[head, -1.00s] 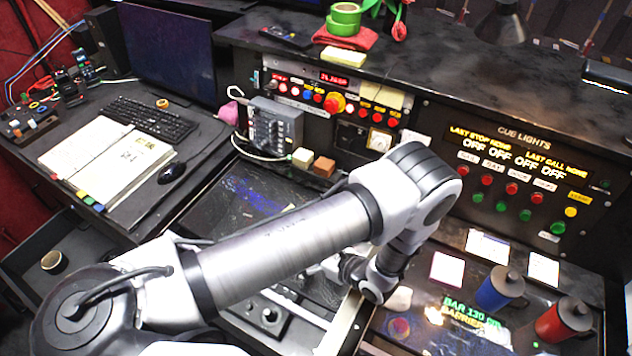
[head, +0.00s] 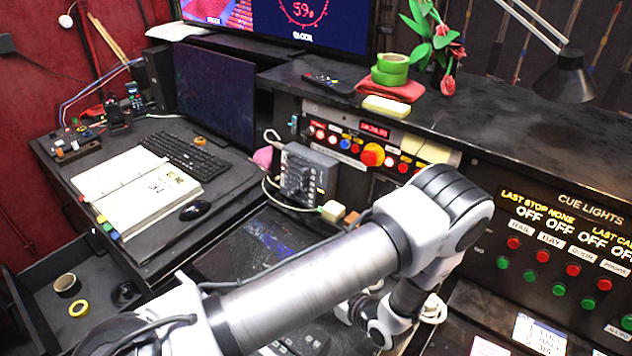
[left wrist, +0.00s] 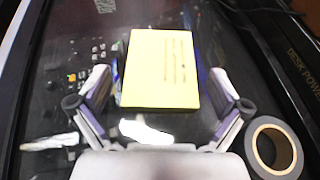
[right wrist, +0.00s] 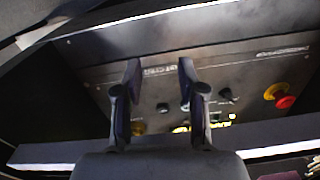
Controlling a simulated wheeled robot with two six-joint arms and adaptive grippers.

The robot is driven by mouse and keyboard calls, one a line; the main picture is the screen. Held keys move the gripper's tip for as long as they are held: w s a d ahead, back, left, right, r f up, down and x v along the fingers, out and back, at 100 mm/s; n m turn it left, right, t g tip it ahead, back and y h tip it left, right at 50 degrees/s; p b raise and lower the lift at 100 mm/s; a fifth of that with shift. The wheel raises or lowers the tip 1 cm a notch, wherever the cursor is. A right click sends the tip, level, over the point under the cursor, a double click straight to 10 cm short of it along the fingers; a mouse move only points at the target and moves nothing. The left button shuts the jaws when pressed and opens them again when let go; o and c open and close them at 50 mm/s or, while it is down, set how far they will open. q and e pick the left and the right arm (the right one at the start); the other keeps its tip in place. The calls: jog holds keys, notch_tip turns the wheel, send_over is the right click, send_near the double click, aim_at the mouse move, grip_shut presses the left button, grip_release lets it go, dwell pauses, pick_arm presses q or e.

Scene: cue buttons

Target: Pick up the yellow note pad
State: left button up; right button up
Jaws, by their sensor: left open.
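In the left wrist view a yellow note pad (left wrist: 160,68) with faint lines of writing lies on a dark glossy surface. My left gripper (left wrist: 160,95) is open, its fingers spread near the pad's lower corners with nothing held between them. In the head view my left arm crosses the front, and this pad cannot be made out there. A smaller pale yellow block (head: 386,107) lies on the upper shelf; I cannot tell whether it is a note pad. My right gripper (right wrist: 165,85) is open and empty in front of a dark control panel (right wrist: 155,75).
A dark tape roll (left wrist: 273,148) lies right of my left gripper. A white object (left wrist: 145,131) lies just below the pad. An open binder (head: 140,190), keyboard (head: 187,155) and mouse (head: 195,210) are on the left desk. Green tape rolls (head: 390,70) sit on the shelf.

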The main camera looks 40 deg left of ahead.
pick_arm(q)
jog(key=shift+a+f, duration=0.3)
jog(key=shift+a, duration=0.3)
jog(key=shift+w, duration=0.15)
jog(key=shift+d, duration=0.15)
jog(key=c, duration=1.1)
jog(key=shift+c, duration=0.2)
